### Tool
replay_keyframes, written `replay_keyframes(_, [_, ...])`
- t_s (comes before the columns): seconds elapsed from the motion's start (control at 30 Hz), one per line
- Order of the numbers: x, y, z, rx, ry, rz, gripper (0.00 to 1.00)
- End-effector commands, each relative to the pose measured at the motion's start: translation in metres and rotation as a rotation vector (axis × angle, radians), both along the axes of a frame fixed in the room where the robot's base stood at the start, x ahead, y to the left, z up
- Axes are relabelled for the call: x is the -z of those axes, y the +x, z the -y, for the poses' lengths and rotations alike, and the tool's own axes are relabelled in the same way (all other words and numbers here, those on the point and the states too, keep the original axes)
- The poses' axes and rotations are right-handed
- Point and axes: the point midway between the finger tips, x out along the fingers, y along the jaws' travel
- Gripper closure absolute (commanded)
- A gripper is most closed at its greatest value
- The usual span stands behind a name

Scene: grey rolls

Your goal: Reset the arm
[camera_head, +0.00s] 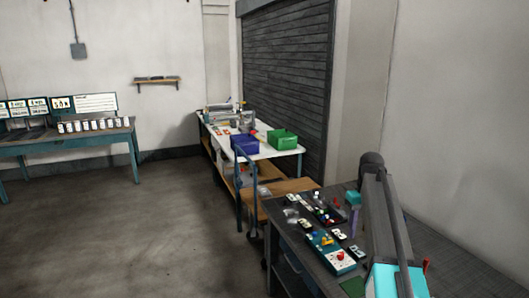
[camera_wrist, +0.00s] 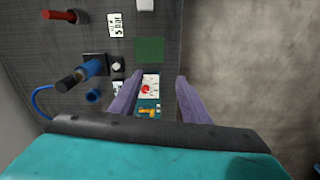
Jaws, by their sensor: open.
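My gripper (camera_wrist: 159,76) is open in the wrist view, with its two purple fingers apart and nothing held between them. It is above the dark workbench (camera_wrist: 70,35), near the bench edge. In the head view my arm reaches over the same dark bench (camera_head: 290,234) at the lower right, and the gripper's purple part (camera_head: 354,222) shows beside the arm, partly hidden. A white and teal panel with a red button (camera_wrist: 146,89) lies below, between the fingers in the wrist view. It also shows in the head view (camera_head: 340,257).
In the wrist view, a blue cylinder (camera_wrist: 93,67) and a red-handled item (camera_wrist: 60,16) lie left of the fingers. Bare floor (camera_wrist: 250,60) is to the right. In the head view, a white-topped table holds a blue bin (camera_head: 245,146) and a green bin (camera_head: 283,139).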

Motion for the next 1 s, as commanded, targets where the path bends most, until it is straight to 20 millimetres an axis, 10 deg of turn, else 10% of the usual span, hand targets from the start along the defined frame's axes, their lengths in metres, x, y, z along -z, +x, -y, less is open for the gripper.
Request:
replay_keyframes(0.57, [0.062, -0.018, -0.027, 0.028, 0.001, -0.002, 0.57])
replay_keyframes(1.0, [0.177, -0.071, -0.08, 0.092, 0.0, -0.003, 0.57])
